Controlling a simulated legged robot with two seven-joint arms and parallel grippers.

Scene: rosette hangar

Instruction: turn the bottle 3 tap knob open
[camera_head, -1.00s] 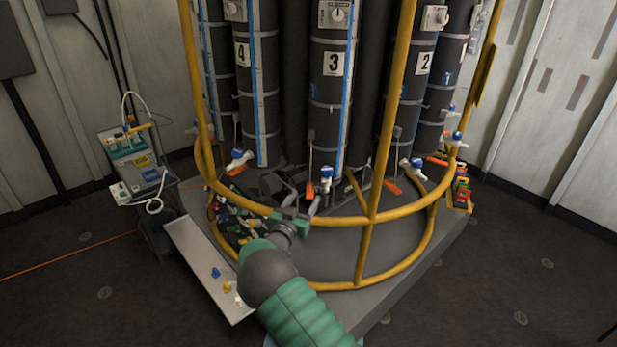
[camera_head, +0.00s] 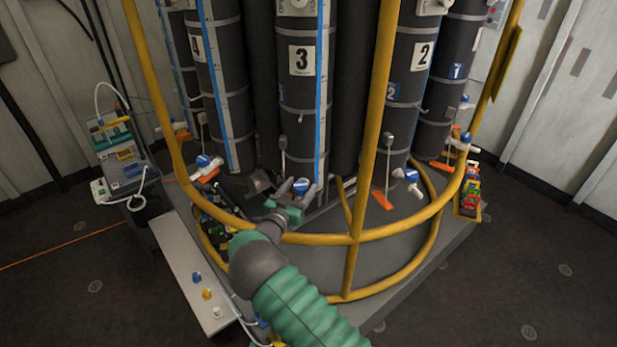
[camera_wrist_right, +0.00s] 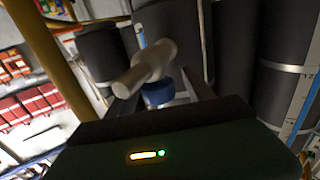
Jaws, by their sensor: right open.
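Bottle 3 (camera_head: 300,110) is a tall dark cylinder with a white "3" label, in the middle of the rack. Its tap has a blue knob (camera_head: 301,185) at the bottle's foot. My right gripper (camera_head: 300,192) is open at this tap, with its fingers around or just beside the knob. In the right wrist view the pale tap body (camera_wrist_right: 150,68) and the blue knob (camera_wrist_right: 158,93) are just ahead of the gripper, near the fingers. I cannot tell whether the fingers touch the knob. My left gripper is not in view.
A yellow rail (camera_head: 390,233) curves around the rack, with uprights; my right arm reaches over its lower part. Bottle 2 (camera_head: 408,95) and bottle 4 (camera_head: 218,90) stand on either side, with their own taps. A pale tray (camera_head: 180,270) lies at the left.

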